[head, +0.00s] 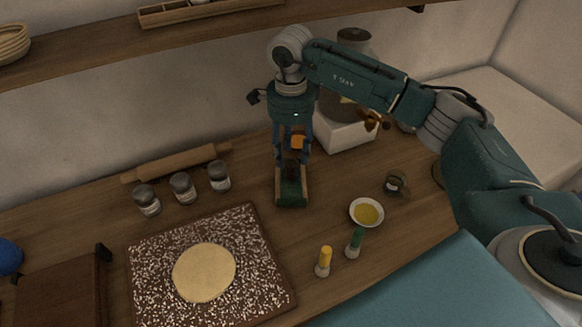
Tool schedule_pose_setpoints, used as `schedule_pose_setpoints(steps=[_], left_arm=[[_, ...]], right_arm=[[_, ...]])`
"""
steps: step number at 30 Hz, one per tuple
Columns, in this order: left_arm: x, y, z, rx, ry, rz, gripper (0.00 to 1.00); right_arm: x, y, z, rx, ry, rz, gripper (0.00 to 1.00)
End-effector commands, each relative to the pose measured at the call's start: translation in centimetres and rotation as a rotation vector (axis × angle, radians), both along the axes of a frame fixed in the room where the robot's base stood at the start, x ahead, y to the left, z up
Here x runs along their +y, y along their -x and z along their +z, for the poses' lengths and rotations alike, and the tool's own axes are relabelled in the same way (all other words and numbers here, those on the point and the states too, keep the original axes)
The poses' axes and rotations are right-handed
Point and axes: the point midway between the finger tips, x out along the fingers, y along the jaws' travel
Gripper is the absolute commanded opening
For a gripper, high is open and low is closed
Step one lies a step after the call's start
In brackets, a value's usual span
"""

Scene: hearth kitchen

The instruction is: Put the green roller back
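A small dark green piece with tan sides (291,193) stands on the counter, right of the spice jars; it may be the green roller or its holder. My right gripper (292,160) points straight down just above it. Its fingers are a little apart, and a dark piece shows between them; whether they grip it is unclear. A short green-handled tool with a pale base (355,243) stands upright at the counter's front, beside a yellow-handled one (323,262). My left gripper is out of view.
Several lidded jars (182,187) stand before a wooden rolling pin (177,162). A floured board (262,262) holds flat round dough (205,272). A bowl of yellow liquid (366,212) and a small dark jar (396,184) are at right. A white appliance (347,132) stands behind.

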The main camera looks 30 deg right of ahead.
Motion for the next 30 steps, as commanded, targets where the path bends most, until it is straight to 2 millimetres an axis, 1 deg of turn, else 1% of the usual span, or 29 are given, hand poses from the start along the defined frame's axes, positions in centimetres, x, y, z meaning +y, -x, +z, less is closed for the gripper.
schedule_pose_setpoints(steps=[1,3,6,10,15,27,30], left_arm=[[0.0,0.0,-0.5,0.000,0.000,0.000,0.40],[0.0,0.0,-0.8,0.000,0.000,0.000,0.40],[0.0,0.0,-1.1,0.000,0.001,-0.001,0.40],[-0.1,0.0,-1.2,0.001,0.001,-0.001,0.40],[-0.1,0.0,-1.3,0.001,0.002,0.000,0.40],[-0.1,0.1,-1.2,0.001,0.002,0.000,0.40],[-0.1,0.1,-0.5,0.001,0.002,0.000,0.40]], right_arm=[[0.0,-0.2,1.1,-0.006,0.000,0.000,0.43],[0.0,-0.1,2.5,-0.005,0.000,0.001,0.43],[0.0,-0.2,4.1,-0.005,0.000,0.000,0.43],[0.0,-0.1,5.4,-0.004,-0.001,0.000,0.43],[0.0,-0.1,5.9,-0.002,0.000,-0.001,0.43],[0.0,-0.1,5.9,-0.003,-0.001,0.000,0.43],[0.0,-0.1,6.6,-0.003,-0.001,0.000,0.43]])
